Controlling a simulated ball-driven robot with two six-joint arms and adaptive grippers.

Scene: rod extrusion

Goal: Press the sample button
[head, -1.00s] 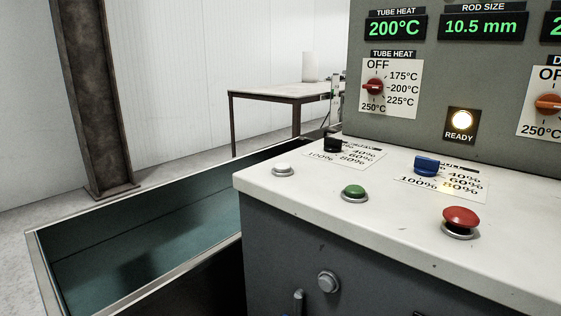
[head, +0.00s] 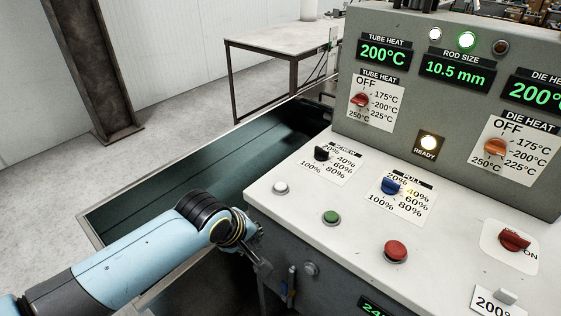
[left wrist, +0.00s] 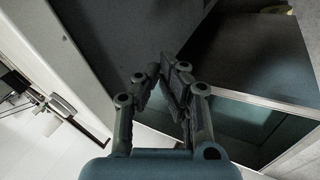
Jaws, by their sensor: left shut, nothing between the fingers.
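White (head: 281,187), green (head: 331,217) and red (head: 396,250) push buttons sit on the pale top of the control console (head: 300,250). No label shows which one is the sample button; the white one is nearest the console's left edge. My left gripper (head: 263,268) is at the console's front left side, lower in the picture than the white button and apart from it. Its fingers also show in the left wrist view (left wrist: 166,80), shut and empty. No button can be made out in the left wrist view. My right gripper is not in view.
A long dark tank (head: 165,180) runs along the console's left side. Black (head: 321,153) and blue (head: 390,187) knobs stand behind the buttons. The upright panel shows 200°C, 10.5 mm and a lit READY lamp (head: 428,143). A table (head: 285,42) stands behind.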

